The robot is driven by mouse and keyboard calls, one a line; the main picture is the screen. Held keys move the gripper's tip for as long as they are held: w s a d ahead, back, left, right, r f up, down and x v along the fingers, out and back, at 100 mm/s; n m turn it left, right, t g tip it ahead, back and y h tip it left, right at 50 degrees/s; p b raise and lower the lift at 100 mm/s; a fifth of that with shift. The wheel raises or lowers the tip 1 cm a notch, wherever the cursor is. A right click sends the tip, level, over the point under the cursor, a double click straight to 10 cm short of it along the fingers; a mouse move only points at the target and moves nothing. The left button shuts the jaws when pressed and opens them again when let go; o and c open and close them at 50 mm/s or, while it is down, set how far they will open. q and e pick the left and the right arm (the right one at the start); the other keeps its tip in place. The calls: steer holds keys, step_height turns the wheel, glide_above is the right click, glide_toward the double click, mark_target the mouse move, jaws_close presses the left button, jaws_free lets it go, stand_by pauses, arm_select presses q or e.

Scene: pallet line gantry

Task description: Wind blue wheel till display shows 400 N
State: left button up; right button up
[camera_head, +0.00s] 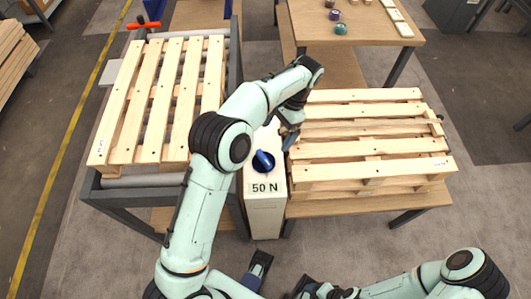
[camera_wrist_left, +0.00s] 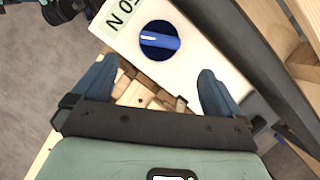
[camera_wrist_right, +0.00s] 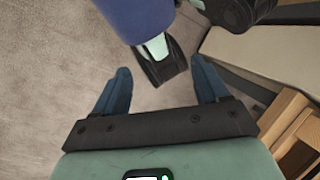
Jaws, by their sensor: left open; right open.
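The blue wheel (camera_head: 263,161) sits on top of a white box (camera_head: 264,214) between two pallets, with a lighter blue grip bar across it. The display (camera_head: 265,188) on the box reads 50 N. My left gripper (camera_head: 290,137) is open just beyond and to the right of the wheel, apart from it. In the left wrist view the wheel (camera_wrist_left: 160,40) shows beyond the open, empty fingers (camera_wrist_left: 155,85), and the display (camera_wrist_left: 124,14) is partly cut off. My right gripper (camera_wrist_right: 160,80) is open and empty over the floor in the right wrist view.
A pallet (camera_head: 160,95) lies on a roller frame to the left. Stacked pallets (camera_head: 370,150) stand on a wooden table close to the right of the box. A further table (camera_head: 370,30) holds small round items and pale strips. My left arm passes close to the box.

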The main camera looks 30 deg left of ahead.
mark_target(264, 157)
arm_select(q)
steer(key=b+x, duration=0.2)
steer(key=x, duration=0.9)
steer(key=shift+f, duration=0.15)
steer(key=c, duration=0.9)
